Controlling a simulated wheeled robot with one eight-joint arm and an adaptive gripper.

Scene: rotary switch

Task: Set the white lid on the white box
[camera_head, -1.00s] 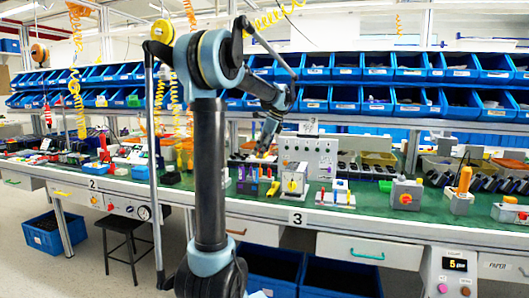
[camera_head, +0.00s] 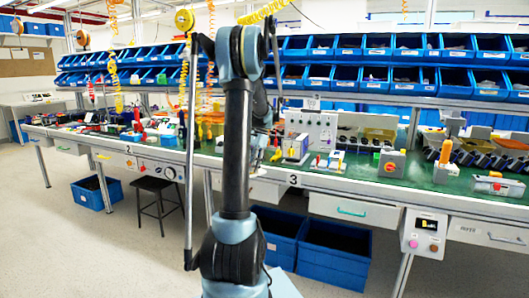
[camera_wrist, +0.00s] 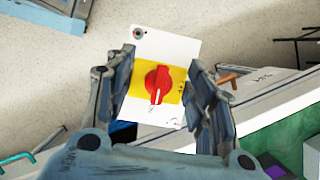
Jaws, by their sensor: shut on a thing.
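The white lid (camera_wrist: 160,45), a flat plate with a yellow square and a red knob, is between the two fingers of my gripper (camera_wrist: 158,92) in the wrist view. The fingers press on its left and right edges. It is held in the air, with pale floor and the bench edge beneath. In the head view my arm largely hides my gripper and the lid.
A grey box with a red button (camera_head: 390,163) and an orange-handled device (camera_head: 445,160) stand farther right on the bench. Blue crates (camera_head: 333,254) sit under it. A black stool (camera_head: 158,190) is at the left. Blue bins line the back.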

